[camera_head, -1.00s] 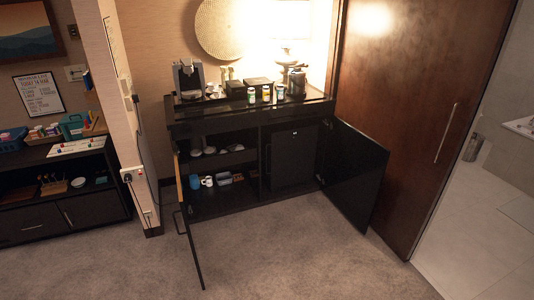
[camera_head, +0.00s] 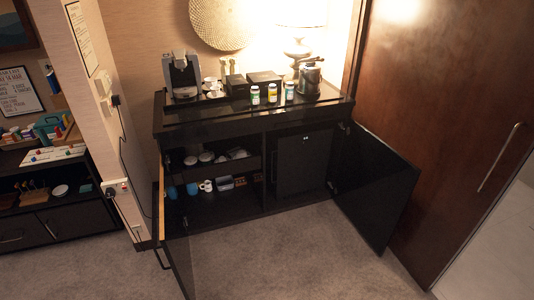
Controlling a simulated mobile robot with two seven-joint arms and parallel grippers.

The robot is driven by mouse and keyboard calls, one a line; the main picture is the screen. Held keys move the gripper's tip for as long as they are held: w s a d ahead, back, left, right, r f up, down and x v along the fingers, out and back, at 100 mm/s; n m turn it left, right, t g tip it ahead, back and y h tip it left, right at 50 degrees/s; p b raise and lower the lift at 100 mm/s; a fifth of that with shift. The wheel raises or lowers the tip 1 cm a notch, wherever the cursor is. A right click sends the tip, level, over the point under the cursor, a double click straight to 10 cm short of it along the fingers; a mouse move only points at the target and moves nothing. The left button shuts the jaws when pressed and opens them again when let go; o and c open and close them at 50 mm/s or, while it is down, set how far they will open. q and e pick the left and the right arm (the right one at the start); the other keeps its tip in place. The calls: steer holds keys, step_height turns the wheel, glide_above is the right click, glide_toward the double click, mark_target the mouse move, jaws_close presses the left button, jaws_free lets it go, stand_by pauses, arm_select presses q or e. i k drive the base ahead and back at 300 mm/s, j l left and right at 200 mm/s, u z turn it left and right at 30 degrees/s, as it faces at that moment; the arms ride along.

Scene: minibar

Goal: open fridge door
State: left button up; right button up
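The small black fridge (camera_head: 303,163) sits inside the right compartment of the minibar cabinet (camera_head: 222,217). Its front looks shut, with a small light mark near the top. The right cabinet door (camera_head: 375,188) stands swung out to the right of the fridge. The left cabinet door (camera_head: 179,255) also stands open, towards me, with a bar handle (camera_head: 160,256) on its outer side. Neither of my grippers shows in the head view.
Bottles (camera_head: 272,93), a coffee machine (camera_head: 182,75) and a kettle (camera_head: 310,77) stand on the cabinet top. The left compartment holds mugs (camera_head: 205,186) and dishes. A brown wooden door (camera_head: 450,120) is at the right. Carpet (camera_head: 290,255) in front is clear.

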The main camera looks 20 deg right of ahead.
mark_target(302, 158)
steer(key=i+l+u, duration=0.25)
steer(key=i+l, duration=1.6)
steer(key=l, duration=0.15)
steer(key=i+l, duration=0.2)
steer(key=i, duration=0.15)
steer(key=i+l, duration=0.15)
steer(key=i, duration=0.25)
steer(key=u, duration=0.05)
